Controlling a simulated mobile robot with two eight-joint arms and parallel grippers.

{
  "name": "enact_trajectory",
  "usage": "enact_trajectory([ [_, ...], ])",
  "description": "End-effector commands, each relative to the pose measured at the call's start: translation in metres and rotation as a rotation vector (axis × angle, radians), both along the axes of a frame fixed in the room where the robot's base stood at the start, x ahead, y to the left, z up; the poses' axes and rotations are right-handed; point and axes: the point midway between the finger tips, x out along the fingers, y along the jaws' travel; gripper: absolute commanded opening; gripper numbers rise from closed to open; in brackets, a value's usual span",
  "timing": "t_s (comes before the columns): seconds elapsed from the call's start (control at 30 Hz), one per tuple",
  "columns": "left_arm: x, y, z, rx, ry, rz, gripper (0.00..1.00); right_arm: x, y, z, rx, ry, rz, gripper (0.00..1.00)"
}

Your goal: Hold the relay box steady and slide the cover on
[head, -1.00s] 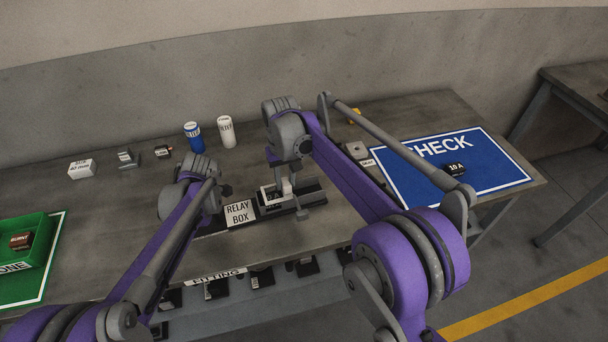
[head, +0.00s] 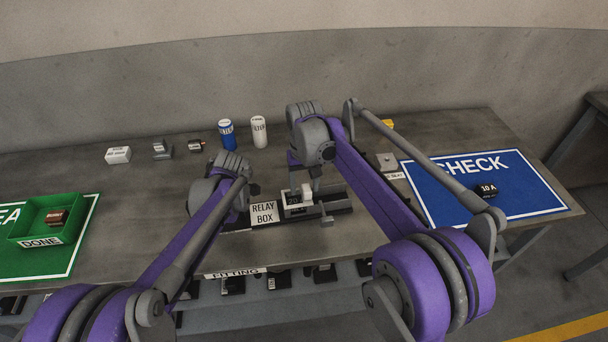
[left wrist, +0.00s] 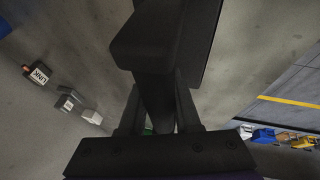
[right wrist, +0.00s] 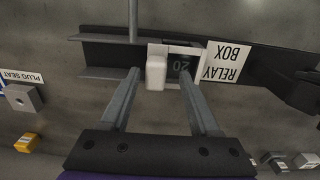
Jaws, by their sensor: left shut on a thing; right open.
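I cannot tell which part is the cover. My right gripper (right wrist: 162,76) is open, its fingers apart on either side of the white block and dark piece. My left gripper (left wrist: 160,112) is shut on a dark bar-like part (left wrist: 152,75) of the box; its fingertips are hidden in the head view.
A green DONE tray (head: 38,240) stands at left and a blue CHECK mat (head: 540,203) with a 10 A piece (head: 489,190) at right. A blue can (head: 227,134), a white can (head: 259,131) and small parts stand behind.

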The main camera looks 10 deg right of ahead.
Motion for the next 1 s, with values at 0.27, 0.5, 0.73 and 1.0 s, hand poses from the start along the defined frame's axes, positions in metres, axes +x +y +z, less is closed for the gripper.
enact_trajectory([
  [0.27, -0.001, -0.001, -0.002, -0.003, 0.002, 0.0, 0.0, -0.001, 0.001, 0.052, 0.0, 0.0, 0.001, 0.62],
  [0.5, -0.001, -0.001, -0.002, -0.003, 0.002, 0.0, 0.0, -0.001, 0.001, 0.097, 0.001, 0.0, 0.001, 0.62],
  [0.73, -0.001, -0.001, -0.002, -0.003, 0.002, 0.0, 0.0, -0.001, 0.002, 0.114, 0.001, 0.0, 0.001, 0.62],
  [1.0, -0.001, -0.001, -0.002, -0.003, 0.002, 0.0, 0.0, -0.001, 0.001, 0.115, 0.001, 0.0, 0.001, 0.62],
])
